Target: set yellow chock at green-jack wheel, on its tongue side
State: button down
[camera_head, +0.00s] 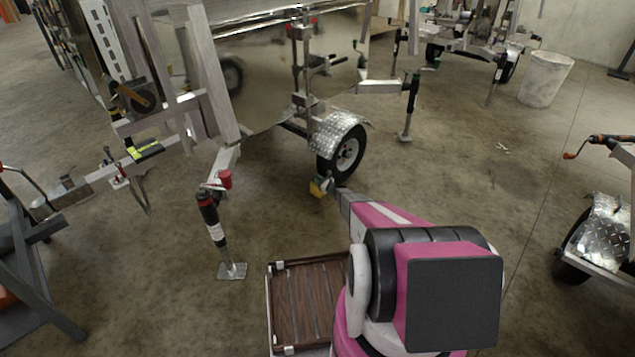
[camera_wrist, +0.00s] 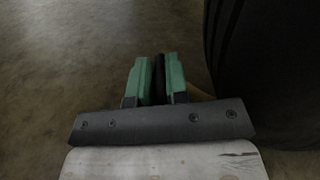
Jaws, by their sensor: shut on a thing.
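The yellow chock (camera_head: 316,188) shows as a small yellow patch at the tip of my arm in the head view. My gripper (camera_head: 325,184) is shut on it, low near the floor, just in front of the wheel (camera_head: 347,156) under the silver fender. The green jack (camera_head: 411,95) stands right of that wheel on the same trailer. In the wrist view my green fingers (camera_wrist: 158,80) are close together, and the dark tyre (camera_wrist: 268,75) fills the right side. The chock is mostly hidden there. I cannot tell whether it touches the floor or tyre.
A red-and-black jack (camera_head: 213,220) stands on a foot plate at left. The trailer's shiny box (camera_head: 270,70) is above and behind the wheel. Another trailer's fender (camera_head: 603,225) is at far right. Concrete floor (camera_head: 480,180) is open between them.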

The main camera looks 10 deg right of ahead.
jog(key=shift+w+d, duration=0.55)
jog(key=shift+d, duration=0.05)
jog(key=c, duration=1)
grip_release()
jog(key=shift+w+d, duration=0.1)
jog(key=shift+c, duration=0.2)
jog(key=shift+w+d, duration=0.1)
jog(key=shift+d, duration=0.1)
jog(key=s+a+v, duration=0.1)
jog(key=v, duration=1)
jog(key=shift+a, duration=0.3)
jog(key=shift+s, duration=0.1)
